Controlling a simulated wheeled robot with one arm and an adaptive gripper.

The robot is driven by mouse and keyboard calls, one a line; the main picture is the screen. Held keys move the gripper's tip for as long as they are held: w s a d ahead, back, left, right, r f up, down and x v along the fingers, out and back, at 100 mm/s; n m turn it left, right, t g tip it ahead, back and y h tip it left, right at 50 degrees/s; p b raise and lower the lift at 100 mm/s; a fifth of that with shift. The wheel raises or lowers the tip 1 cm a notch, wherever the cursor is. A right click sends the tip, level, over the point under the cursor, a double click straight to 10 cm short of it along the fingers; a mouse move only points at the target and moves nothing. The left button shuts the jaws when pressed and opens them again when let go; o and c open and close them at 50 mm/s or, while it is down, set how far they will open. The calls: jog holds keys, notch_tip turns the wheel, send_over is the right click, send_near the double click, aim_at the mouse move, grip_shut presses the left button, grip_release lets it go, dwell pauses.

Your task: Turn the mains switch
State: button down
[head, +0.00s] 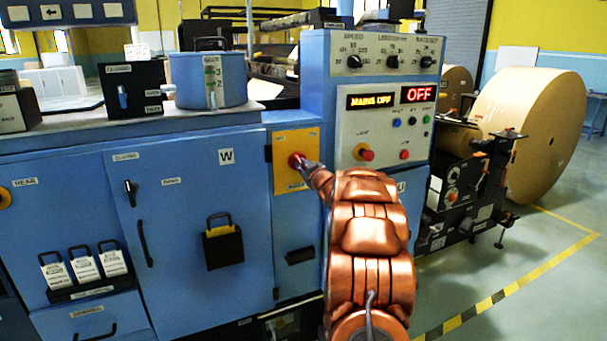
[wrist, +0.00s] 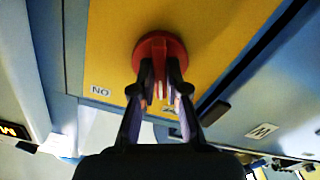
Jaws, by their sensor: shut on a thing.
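The mains switch (head: 296,160) is a red round knob on a yellow plate (head: 296,140) on the front of the blue machine. In the wrist view the red knob (wrist: 160,52) sits at top centre on the yellow plate (wrist: 215,30). My gripper (wrist: 160,75) reaches up to it, with one dark finger on each side, shut on the knob. In the head view my gripper (head: 308,168) meets the knob from the lower right and covers part of it. A display (head: 370,101) to the right reads "MAINS OFF", and a red display (head: 418,94) reads "OFF".
A blue cabinet door (head: 190,190) with a black handle is to the left. A large kraft roll (head: 530,130) stands at right; the floor before it is clear.

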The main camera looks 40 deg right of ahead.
jog(key=shift+s+d+f+n+b, duration=0.1)
jog(key=shift+f+n+b, duration=0.05)
jog(key=shift+n+b, duration=0.65)
jog(key=shift+f+n+b, duration=0.1)
jog(key=shift+n+b, duration=0.4)
jog(key=shift+n, duration=0.6)
jog(key=c, duration=1.5)
grip_release()
jog(key=shift+r, duration=0.1)
jog(key=o, duration=0.3)
jog(key=shift+r, duration=0.1)
jog(key=shift+v, duration=5.95)
